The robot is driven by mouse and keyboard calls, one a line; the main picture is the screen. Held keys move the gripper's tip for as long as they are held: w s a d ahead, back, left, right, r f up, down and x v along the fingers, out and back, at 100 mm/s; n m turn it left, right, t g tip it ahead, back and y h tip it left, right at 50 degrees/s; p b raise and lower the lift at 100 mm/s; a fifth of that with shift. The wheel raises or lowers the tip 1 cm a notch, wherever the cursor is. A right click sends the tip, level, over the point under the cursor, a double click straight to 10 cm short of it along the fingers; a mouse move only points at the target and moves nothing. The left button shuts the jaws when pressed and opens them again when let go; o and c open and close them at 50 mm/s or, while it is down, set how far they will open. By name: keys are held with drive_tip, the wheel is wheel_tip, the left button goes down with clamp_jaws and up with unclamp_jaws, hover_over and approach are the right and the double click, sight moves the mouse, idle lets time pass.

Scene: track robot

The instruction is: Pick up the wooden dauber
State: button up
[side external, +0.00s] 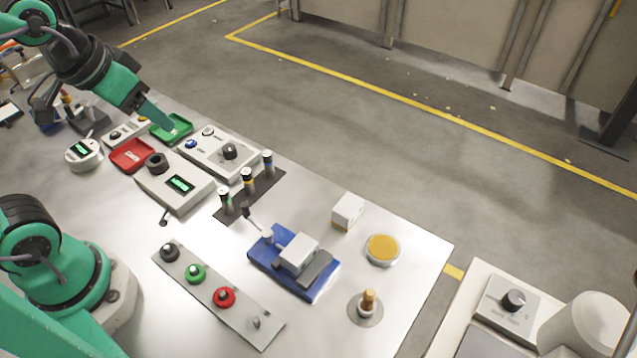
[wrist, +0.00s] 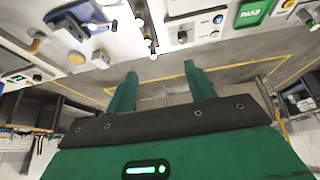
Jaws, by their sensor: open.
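The wooden dauber (side external: 369,299) appears to be the small tan peg standing upright on a round grey base (side external: 357,316) near the table's front right edge. A tan piece at the upper left of the wrist view (wrist: 37,43) looks like the same dauber. My gripper (side external: 168,124) is at the upper left of the side view, above the green tray, far from the dauber. Its two green fingers stand apart with nothing between them in the wrist view (wrist: 160,73).
A yellow-topped round tin (side external: 383,249), a white box (side external: 347,211) and a blue fixture (side external: 293,263) stand near the dauber. A button strip (side external: 218,293) lies left of it. Several dark cylinders on a black mat (side external: 238,205) and control boxes (side external: 175,183) stand between my gripper and the dauber.

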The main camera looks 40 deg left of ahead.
drive_tip(key=w+d+g+h, duration=0.1)
drive_tip(key=w+d+g, duration=0.1)
drive_tip(key=w+d, duration=0.55)
drive_tip(key=m+g+y, duration=0.1)
drive_tip(key=m+g, duration=0.2)
hover_over(368, 301)
drive_tip(key=w, duration=0.1)
drive_tip(key=f, duration=1.6)
drive_tip(key=shift+w+a, duration=0.15)
drive_tip(key=shift+a, duration=0.2)
drive_tip(key=shift+d+f, duration=0.2)
drive_tip(key=shift+f, duration=1.35)
drive_tip(key=shift+f, duration=2.55)
